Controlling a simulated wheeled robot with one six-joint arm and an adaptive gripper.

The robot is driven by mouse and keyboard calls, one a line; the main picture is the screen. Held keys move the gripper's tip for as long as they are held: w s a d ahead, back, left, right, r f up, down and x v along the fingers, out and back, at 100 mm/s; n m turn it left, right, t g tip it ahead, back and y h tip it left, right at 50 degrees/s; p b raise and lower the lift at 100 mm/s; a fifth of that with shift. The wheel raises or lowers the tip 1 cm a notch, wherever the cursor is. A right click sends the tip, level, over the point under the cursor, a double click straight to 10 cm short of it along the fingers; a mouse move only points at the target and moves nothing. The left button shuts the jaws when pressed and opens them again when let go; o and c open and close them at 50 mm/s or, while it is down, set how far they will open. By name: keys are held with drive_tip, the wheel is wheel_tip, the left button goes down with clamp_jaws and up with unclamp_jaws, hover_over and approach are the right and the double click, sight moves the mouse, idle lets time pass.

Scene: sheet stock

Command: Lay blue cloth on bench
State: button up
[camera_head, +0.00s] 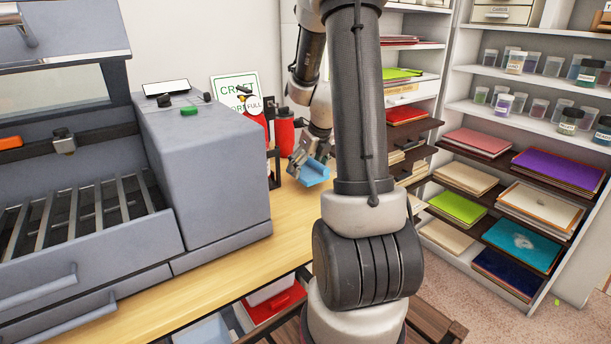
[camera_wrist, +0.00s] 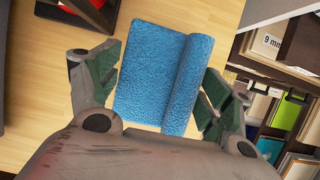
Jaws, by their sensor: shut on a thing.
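The blue cloth (camera_head: 313,173) is a small, fluffy folded piece at the end of my arm, over the wooden bench (camera_head: 215,285). In the wrist view the blue cloth (camera_wrist: 150,75) lies between my two fingers, with a rolled or folded edge along its right side. My gripper (camera_head: 303,160) is shut on it, and its fingers also show on both sides of the cloth in the wrist view (camera_wrist: 162,85). Bench wood shows beyond and left of the cloth. I cannot tell whether the cloth touches the bench top.
A large grey machine (camera_head: 205,180) with rollers fills the bench's left part. Red bottles (camera_head: 284,131) and a green-lettered sign (camera_head: 236,92) stand behind. Shelves (camera_head: 480,120) with jars and coloured sheets stand right of the bench. Bare bench lies in front of the machine.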

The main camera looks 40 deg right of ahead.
sight(309, 172)
drive_tip(key=shift+f, duration=1.7)
drive_tip(key=shift+f, duration=0.1)
drive_tip(key=o, duration=0.9)
drive_tip(key=v, duration=1.2)
